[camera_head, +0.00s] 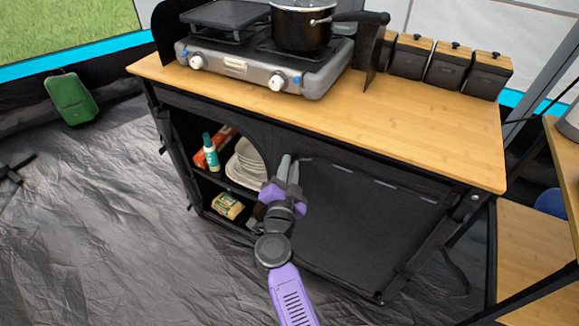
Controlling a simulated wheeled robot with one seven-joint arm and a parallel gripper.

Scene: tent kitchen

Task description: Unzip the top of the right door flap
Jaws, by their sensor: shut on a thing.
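The right door flap (365,215) is a dark grey panel covering the right half of the camp kitchen stand's front. A broken line of light marks (350,171) runs along its top edge, just under the worktop, sloping down to the right. My gripper (290,160) is at the flap's upper left corner, beside the middle of the stand. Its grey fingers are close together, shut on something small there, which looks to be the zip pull. The pull itself is hidden by the fingers.
The left compartment is open, with plates (246,160), a bottle (211,152) and a yellow packet (228,205) on its shelves. A stove (240,66) with a pot (300,25) and several black canisters (448,66) stand on the wooden worktop (400,120).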

